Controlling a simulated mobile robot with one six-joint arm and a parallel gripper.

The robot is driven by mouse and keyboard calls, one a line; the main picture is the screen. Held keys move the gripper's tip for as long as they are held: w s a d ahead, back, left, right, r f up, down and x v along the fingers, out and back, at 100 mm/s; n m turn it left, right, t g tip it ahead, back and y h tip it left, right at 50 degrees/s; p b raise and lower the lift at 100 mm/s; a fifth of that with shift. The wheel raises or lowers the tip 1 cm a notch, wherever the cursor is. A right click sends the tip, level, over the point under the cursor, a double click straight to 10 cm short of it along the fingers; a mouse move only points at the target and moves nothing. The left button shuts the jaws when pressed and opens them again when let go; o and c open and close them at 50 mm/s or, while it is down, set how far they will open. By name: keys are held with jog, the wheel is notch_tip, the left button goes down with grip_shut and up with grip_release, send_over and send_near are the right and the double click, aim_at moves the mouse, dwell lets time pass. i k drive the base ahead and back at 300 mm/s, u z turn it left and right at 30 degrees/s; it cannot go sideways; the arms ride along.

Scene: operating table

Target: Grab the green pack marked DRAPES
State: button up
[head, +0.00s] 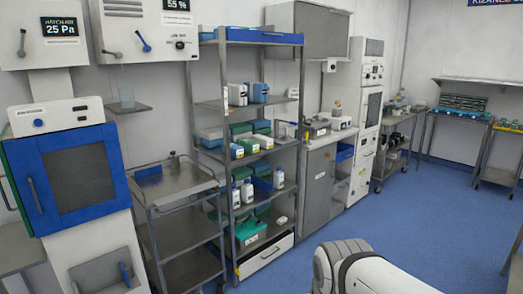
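Several green packs sit on the metal shelf rack left of centre in the head view. A larger teal-green pack (252,234) with a small label on its front lies on a low shelf. Smaller green packs (240,130) sit on the middle shelf, partly behind white and blue boxes. The lettering is too small to read, so I cannot tell which is marked DRAPES. My gripper is not in view; only a white part of my arm shows at the bottom, right of centre.
The shelf rack (304,95) also holds white bottles (248,192) and blue boxes (260,92). A steel cart (175,185) stands close on its left and a grey cabinet (318,190) on its right. The blue floor (420,225) is open on the right.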

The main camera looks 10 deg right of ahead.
aim_at(250, 146)
jog(key=z, duration=0.55)
jog(key=i, duration=1.2)
jog(key=z, duration=0.2)
jog(key=i, duration=1.35)
jog(key=u, duration=0.95)
jog(key=i, duration=0.6)
jog(key=u, duration=0.5)
